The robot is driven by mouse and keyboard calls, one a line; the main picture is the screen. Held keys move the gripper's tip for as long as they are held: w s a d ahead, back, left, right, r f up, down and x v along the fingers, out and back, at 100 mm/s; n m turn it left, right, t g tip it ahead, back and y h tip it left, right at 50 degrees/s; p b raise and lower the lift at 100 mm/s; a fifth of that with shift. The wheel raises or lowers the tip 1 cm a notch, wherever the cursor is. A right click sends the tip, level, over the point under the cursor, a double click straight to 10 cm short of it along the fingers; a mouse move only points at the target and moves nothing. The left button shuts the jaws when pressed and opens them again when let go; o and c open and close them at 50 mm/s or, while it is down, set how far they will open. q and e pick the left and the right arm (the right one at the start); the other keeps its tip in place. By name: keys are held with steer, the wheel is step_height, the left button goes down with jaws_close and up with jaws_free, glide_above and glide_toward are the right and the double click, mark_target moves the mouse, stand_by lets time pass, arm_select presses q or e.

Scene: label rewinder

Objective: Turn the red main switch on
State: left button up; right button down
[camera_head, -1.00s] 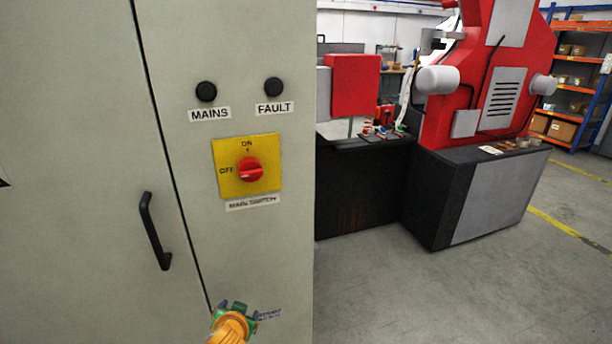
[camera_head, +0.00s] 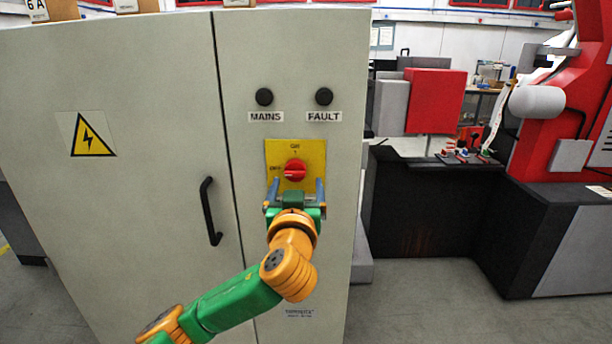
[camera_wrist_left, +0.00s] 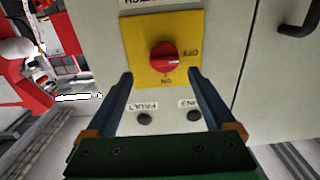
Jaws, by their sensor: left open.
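The red main switch (camera_head: 295,170) is a round knob on a yellow plate (camera_head: 314,152) on the grey cabinet's right-hand panel. Its white mark points left, towards OFF, in the head view. In the left wrist view, which is upside down, the red knob (camera_wrist_left: 166,57) sits on the yellow plate (camera_wrist_left: 140,38) with its mark towards OFF. My left gripper (camera_head: 296,186) is open and empty just in front of and below the knob. Its two fingers (camera_wrist_left: 160,78) point at the plate, apart from each other, with the knob beyond and between them. My right gripper is out of view.
Dark MAINS (camera_head: 264,97) and FAULT (camera_head: 323,96) lamps sit above the plate. A black door handle (camera_head: 210,211) sticks out to the left. A red and black machine (camera_head: 520,215) stands to the right, with open floor in front.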

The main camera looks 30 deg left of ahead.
mark_target(295, 176)
arm_select(q)
steer(key=x, duration=0.2)
steer(key=p+x, duration=0.1)
steer(key=x, duration=0.1)
steer(key=a+x, duration=0.1)
steer(key=x, duration=0.1)
steer(key=shift+s+f, duration=0.1)
steer(key=shift+f, duration=0.15)
steer(key=shift+d, duration=0.2)
steer(key=shift+c, duration=0.2)
steer(key=shift+a, duration=0.1)
steer(key=c, duration=1.3)
steer(key=shift+c, duration=0.2)
